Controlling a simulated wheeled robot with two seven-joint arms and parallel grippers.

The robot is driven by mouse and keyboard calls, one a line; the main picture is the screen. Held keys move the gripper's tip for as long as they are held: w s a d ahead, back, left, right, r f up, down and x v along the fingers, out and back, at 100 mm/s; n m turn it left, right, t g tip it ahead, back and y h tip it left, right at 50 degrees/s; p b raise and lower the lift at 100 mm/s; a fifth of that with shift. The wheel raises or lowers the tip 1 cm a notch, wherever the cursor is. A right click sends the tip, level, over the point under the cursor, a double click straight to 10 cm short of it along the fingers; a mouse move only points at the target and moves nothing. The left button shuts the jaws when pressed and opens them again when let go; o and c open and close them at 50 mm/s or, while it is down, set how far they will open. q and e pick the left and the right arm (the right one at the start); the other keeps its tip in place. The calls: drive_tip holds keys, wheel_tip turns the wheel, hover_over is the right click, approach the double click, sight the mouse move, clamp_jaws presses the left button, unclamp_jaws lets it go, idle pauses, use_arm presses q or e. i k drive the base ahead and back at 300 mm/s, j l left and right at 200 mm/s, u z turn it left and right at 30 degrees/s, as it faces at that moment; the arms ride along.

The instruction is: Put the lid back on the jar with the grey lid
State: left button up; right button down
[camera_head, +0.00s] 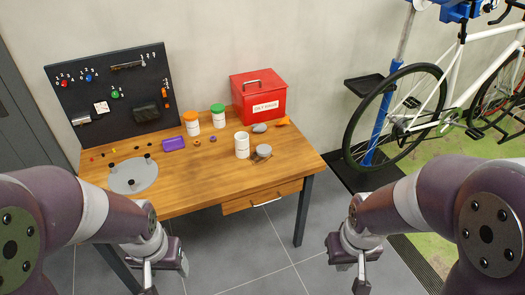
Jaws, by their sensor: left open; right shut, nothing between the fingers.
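The open jar (242,146) is white and stands upright near the right part of the table, with no lid on it. A grey lid (263,152) lies on the table just right of the jar, apart from it or nearly touching; I cannot tell which. My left gripper (149,280) hangs in front of the table's front edge at the lower left, open and empty. My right gripper (361,279) is shut and empty over the floor, right of the table. Both are well away from the jar and lid.
A jar with an orange lid (191,123) and one with a green lid (218,115) stand behind. A red box (259,97) is at the back right. A purple tray (173,143) and a grey disc (133,175) lie to the left. The table's front middle (200,186) is clear.

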sight(242, 145)
drive_tip(key=i+l+u, duration=0.1)
drive_tip(key=u, duration=0.75)
drive_tip(key=i+l+u, duration=0.15)
drive_tip(key=l, duration=0.25)
drive_tip(key=i+l+u, duration=0.2)
drive_tip(key=l, duration=0.2)
drive_tip(key=i+l+u, duration=0.15)
drive_tip(key=l, duration=0.3)
drive_tip(key=i+l+u, duration=0.2)
drive_tip(key=l, duration=0.25)
drive_tip(key=l+u, duration=0.15)
drive_tip(key=l, duration=0.3)
